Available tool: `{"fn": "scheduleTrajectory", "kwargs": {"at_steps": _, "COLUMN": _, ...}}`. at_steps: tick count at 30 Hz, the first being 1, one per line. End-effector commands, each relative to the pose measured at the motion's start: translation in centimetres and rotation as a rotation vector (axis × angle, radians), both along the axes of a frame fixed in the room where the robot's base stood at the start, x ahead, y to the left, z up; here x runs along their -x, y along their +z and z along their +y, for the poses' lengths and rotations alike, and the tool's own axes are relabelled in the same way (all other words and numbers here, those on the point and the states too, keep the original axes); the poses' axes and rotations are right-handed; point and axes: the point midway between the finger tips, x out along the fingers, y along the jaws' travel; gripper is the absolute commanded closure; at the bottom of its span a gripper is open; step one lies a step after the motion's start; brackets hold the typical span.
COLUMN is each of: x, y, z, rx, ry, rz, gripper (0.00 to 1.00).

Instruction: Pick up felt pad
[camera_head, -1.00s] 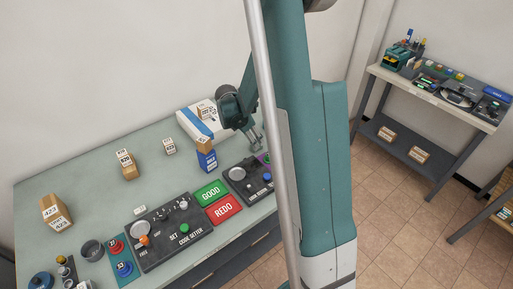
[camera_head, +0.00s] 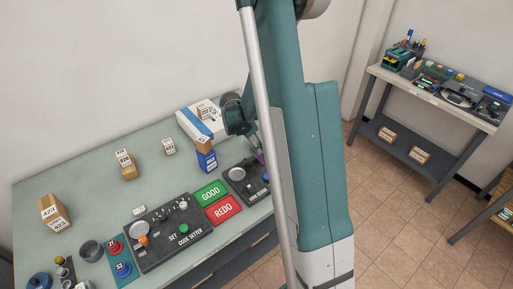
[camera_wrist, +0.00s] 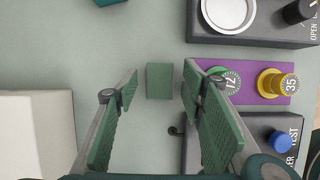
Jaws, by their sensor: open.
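A small flat-faced green block (camera_wrist: 160,80), which looks like the felt pad, lies on the grey-green table in the wrist view. My gripper (camera_wrist: 160,92) is open, with its two green ribbed fingers to the left and right of the block's near side and bare table between them. I see no contact with the block. In the head view my gripper is mostly hidden behind my arm, at the table's right end, and I cannot make out the pad there.
A purple plate (camera_wrist: 245,85) with green and yellow knobs lies close right of the pad. Dark control panels (camera_wrist: 258,25) stand above and below it. A pale box (camera_wrist: 35,130) is at left. In the head view, a blue block (camera_head: 206,158) stands near GOOD (camera_head: 210,194) and REDO pads.

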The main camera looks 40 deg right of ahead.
Motion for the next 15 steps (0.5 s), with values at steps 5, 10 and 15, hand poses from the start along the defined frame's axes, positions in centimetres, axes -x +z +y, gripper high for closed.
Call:
{"fn": "scheduleTrajectory", "kwargs": {"at_steps": 5, "x": 0.00, "y": 0.00, "z": 0.00, "rx": 0.000, "ry": 0.000, "rz": 0.000, "gripper": 0.76}}
{"fn": "scheduleTrajectory", "kwargs": {"at_steps": 10, "x": 0.00, "y": 0.01, "z": 0.00, "rx": 0.000, "ry": 0.000, "rz": 0.000, "gripper": 0.85}}
{"fn": "scheduleTrajectory", "kwargs": {"at_steps": 15, "x": 0.00, "y": 0.01, "z": 0.00, "rx": 0.000, "ry": 0.000, "rz": 0.000, "gripper": 0.85}}
